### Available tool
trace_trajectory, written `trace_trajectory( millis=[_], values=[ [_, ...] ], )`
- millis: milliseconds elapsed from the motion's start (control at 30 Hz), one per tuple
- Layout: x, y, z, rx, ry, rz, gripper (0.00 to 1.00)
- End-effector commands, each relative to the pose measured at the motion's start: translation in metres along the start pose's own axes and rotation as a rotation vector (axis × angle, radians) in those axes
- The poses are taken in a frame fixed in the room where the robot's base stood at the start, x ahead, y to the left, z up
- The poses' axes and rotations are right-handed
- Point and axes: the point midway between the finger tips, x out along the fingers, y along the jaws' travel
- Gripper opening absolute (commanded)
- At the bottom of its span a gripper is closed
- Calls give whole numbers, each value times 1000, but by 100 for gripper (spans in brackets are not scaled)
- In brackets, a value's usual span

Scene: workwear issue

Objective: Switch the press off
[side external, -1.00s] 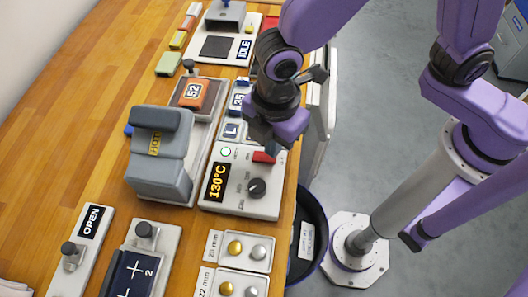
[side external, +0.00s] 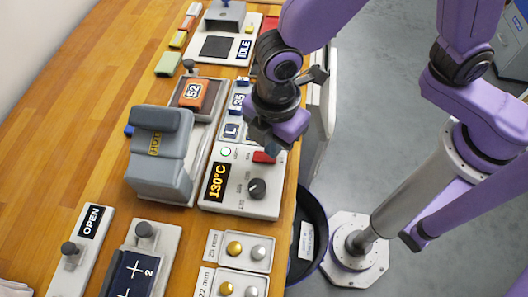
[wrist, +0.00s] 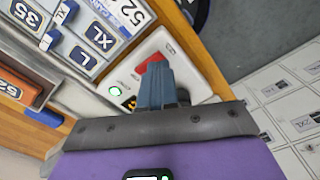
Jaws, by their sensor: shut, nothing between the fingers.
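The press (side external: 160,150) is a grey block marked HOT, on a pale base in the middle of the bench. Its control box (side external: 225,205) stands to its right, with a 130°C display (side external: 216,182), a black knob (side external: 257,188) and a red switch (side external: 264,157). A small round green-rimmed light (side external: 226,152) is at the box's upper left. My gripper (side external: 273,148) is shut and empty, with its tips at the red switch. In the wrist view the fingers (wrist: 156,85) cover part of the red switch (wrist: 152,64); whether they touch it I cannot tell.
An orange 52 piece (side external: 194,93) lies on the press's base behind the block. Size label holders (side external: 232,130) sit just behind the control box. Trays of studs (side external: 240,250) are in front. A dark bin (side external: 312,225) stands off the bench's right edge.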

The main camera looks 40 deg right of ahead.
Motion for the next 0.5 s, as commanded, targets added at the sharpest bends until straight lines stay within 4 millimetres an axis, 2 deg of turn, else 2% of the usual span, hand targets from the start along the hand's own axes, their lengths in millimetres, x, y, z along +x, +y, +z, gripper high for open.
trace_trajectory(
  millis=[500],
  values=[
    [7, 0, 0, 0, -1, 0, 0]
  ],
)
